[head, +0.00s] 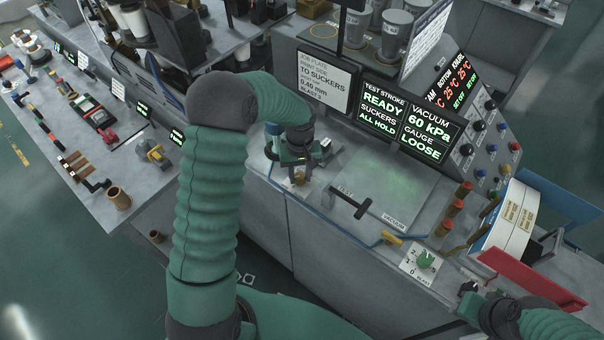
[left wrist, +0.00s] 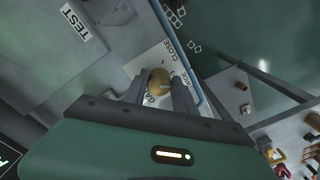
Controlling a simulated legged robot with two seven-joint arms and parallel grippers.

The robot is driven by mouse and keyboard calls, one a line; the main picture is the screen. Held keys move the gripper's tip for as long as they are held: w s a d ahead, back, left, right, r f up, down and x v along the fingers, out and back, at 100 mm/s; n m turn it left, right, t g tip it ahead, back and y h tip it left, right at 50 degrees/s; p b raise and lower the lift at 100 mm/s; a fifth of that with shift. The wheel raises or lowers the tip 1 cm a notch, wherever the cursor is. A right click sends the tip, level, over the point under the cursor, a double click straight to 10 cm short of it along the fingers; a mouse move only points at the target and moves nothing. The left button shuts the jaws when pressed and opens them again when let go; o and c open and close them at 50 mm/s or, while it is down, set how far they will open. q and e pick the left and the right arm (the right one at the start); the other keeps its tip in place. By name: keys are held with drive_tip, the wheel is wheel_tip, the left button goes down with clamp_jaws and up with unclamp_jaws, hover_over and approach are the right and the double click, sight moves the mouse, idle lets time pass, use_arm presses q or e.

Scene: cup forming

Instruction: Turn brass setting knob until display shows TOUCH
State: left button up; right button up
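The brass knob (left wrist: 159,81) sits on a white label plate in the left wrist view; CLOSE can be read on the plate, and other lettering is partly hidden. My left gripper (left wrist: 158,88) has one finger on each side of the knob, with a small gap showing, so it looks open around it. In the head view my left gripper (head: 298,172) points down at the bench's front edge, over the brass knob (head: 299,179). The display (head: 407,123) reads TEST STROKE READY, SUCKERS ALL HOLD, VACUUM 60 kPa, GAUGE LOOSE. My right gripper (head: 470,298) is at the lower right, its fingers unclear.
A black T-handle (head: 349,203) marked TEST stands right of my left gripper. A green dial (head: 425,259) and red-topped posts (head: 454,208) are farther right. A blue rail runs along the bench front. A red flap (head: 532,278) is near my right arm.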

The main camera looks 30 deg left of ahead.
use_arm(q)
drive_tip(key=shift+w+a, duration=0.1)
drive_tip(key=shift+a, duration=0.15)
drive_tip(key=shift+c, duration=1.1)
drive_tip(key=shift+a, duration=0.2)
clamp_jaws()
drive_tip(key=shift+w+d, duration=0.2)
drive_tip(key=shift+d, duration=0.2)
drive_tip(key=shift+a, duration=0.25)
drive_tip(key=shift+d+r+m+p, duration=0.15)
drive_tip(key=shift+m+p, duration=0.35)
drive_tip(key=shift+m, duration=0.9)
drive_tip(key=shift+m+p, duration=0.3)
drive_tip(key=shift+m, duration=0.8)
drive_tip(key=shift+m+p, duration=0.35)
drive_tip(key=shift+m, duration=1.05)
use_arm(e)
drive_tip(key=shift+a+r, duration=0.2)
drive_tip(key=shift+r, duration=0.45)
drive_tip(key=shift+a+r, duration=0.15)
drive_tip(key=shift+r, duration=0.45)
